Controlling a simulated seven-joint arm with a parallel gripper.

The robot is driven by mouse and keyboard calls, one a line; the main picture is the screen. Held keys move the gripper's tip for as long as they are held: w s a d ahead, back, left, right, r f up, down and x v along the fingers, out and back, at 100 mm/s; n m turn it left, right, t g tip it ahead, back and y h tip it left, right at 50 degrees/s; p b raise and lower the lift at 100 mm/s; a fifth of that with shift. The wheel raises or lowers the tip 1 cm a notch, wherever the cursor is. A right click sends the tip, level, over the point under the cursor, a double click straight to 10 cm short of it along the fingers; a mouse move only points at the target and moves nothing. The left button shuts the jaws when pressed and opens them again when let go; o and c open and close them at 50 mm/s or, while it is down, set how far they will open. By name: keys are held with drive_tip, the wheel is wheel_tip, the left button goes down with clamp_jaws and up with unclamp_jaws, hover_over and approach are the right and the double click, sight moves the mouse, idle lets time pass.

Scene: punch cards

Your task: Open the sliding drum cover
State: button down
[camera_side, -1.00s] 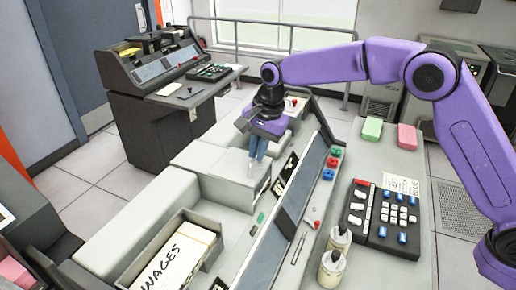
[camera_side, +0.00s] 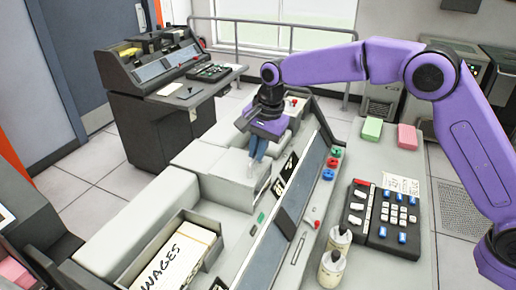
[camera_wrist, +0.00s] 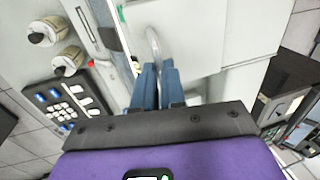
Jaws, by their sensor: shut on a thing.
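The drum cover (camera_side: 228,167) is a pale grey panel on top of the long console, left of centre in the side view. It also shows in the wrist view (camera_wrist: 195,40). A pale, curved handle (camera_wrist: 153,42) stands on it near its right edge; it also shows in the side view (camera_side: 251,170). My gripper (camera_side: 256,150) has blue fingers pointing down at the handle. In the wrist view, my gripper (camera_wrist: 156,72) is shut on the handle's near end. The purple gripper body hides part of the console behind it.
A tray of cards marked WAGES (camera_side: 182,255) lies at the console's front left. Pink (camera_side: 407,137) and green (camera_side: 372,129) blocks sit at the back right.

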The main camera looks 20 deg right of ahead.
sight(243, 164)
drive_tip(key=shift+w+a+r, duration=0.1)
drive_tip(key=shift+w+a, duration=1.4)
drive_tip(key=c, duration=1.2)
unclamp_jaws()
wheel_tip(243, 164, up, 12)
drive_tip(key=s+d, duration=0.1)
drive_tip(key=shift+s+d, duration=0.35)
drive_tip(key=shift+s, duration=0.05)
